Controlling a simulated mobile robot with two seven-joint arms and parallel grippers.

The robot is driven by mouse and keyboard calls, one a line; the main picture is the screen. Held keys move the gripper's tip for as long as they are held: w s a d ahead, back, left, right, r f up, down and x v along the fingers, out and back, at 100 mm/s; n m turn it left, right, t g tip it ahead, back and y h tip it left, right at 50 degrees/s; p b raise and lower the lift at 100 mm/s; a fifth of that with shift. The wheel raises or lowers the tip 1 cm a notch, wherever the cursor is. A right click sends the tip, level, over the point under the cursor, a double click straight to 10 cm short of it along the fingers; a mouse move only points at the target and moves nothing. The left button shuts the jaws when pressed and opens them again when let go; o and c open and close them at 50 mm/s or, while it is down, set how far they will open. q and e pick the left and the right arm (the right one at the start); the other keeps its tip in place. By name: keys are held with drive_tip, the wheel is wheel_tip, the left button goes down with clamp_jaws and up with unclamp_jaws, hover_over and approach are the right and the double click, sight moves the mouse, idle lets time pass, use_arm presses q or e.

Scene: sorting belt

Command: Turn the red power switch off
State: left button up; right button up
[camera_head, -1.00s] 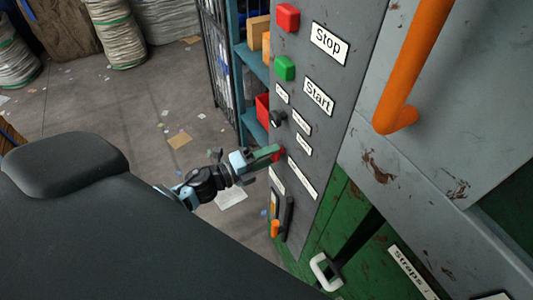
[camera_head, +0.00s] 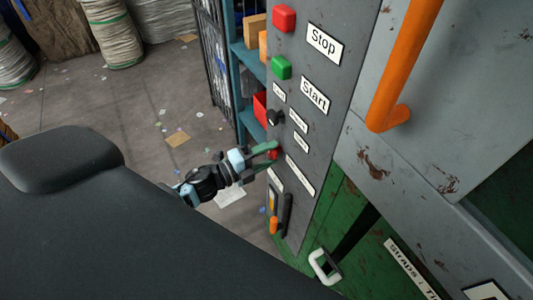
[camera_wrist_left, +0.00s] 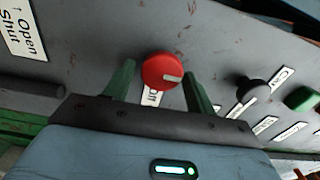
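The red power switch (camera_wrist_left: 163,71) is a round knob with a pale pointer mark, on the grey control panel (camera_head: 315,135). In the left wrist view it sits between the two green fingers of my left gripper (camera_wrist_left: 158,82). The fingers are open, with a visible gap on each side of the knob. In the head view the red switch (camera_head: 272,155) shows between the fingers of my left gripper (camera_head: 268,156). A label partly reading "Off" (camera_wrist_left: 152,97) is beside the knob, partly covered by the gripper. My right gripper is not in view.
The panel also bears a red Stop button (camera_head: 284,18), a green Start button (camera_head: 281,67), a black knob (camera_head: 273,117) and an orange-tipped lever (camera_head: 274,224). An orange handle (camera_head: 405,65) sticks out at the right. Shelves (camera_head: 248,60) stand behind.

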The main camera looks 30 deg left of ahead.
use_arm(q)
drive_tip(key=shift+o, duration=0.5)
drive_tip(key=shift+a, duration=0.1)
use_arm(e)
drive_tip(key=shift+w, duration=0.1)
use_arm(q)
drive_tip(key=shift+s+a, duration=0.15)
drive_tip(key=shift+s, duration=0.1)
drive_tip(key=b+v, duration=0.1)
drive_tip(key=v, duration=0.6)
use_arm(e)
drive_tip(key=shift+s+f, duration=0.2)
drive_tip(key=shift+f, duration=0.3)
use_arm(q)
drive_tip(key=shift+s, duration=0.1)
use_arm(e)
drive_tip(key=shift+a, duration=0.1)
